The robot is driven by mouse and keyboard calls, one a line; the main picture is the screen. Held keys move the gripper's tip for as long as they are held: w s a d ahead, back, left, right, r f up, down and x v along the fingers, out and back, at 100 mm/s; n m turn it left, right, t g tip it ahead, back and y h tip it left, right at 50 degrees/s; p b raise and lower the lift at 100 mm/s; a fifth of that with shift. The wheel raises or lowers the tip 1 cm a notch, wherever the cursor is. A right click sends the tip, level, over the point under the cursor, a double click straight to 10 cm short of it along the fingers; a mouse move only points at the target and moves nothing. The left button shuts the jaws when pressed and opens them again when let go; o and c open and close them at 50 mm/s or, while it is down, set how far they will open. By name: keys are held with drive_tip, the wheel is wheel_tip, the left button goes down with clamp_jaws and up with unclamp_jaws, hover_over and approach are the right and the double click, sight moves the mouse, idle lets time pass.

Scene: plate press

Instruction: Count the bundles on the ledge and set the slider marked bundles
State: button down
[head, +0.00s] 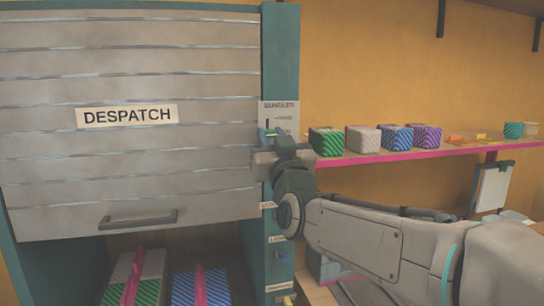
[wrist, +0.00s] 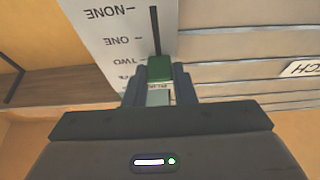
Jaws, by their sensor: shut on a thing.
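A pale scale plate (head: 281,108) is fixed to the teal post; its heading is too blurred to read surely. In the wrist view the plate (wrist: 105,35) is upside down, with NONE, ONE and TWO legible and lower words partly hidden. A dark slot runs to the green slider knob (wrist: 159,69), which sits about level with TWO or slightly past it. My gripper (wrist: 158,88) is shut on this knob; in the head view my gripper (head: 272,147) covers the plate's lower part. Several striped bundles, green (head: 326,141), grey (head: 363,139), blue (head: 396,138) and purple (head: 427,136), stand on the ledge (head: 375,158).
Small flat orange pieces (head: 465,140) and a teal striped roll (head: 513,130) lie further right on the ledge. A DESPATCH shutter (head: 130,75) is left of the post. Bundles with pink bands (head: 200,285) sit below it. More labelled controls (head: 281,254) run down the post.

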drive_tip(key=shift+r, duration=1.8)
drive_tip(key=c, duration=1.2)
unclamp_jaws()
drive_tip(key=shift+f, duration=0.15)
drive_tip(key=shift+s+f, duration=0.15)
drive_tip(key=shift+s, duration=0.1)
drive_tip(key=b+v, duration=0.4)
drive_tip(key=v, duration=0.9)
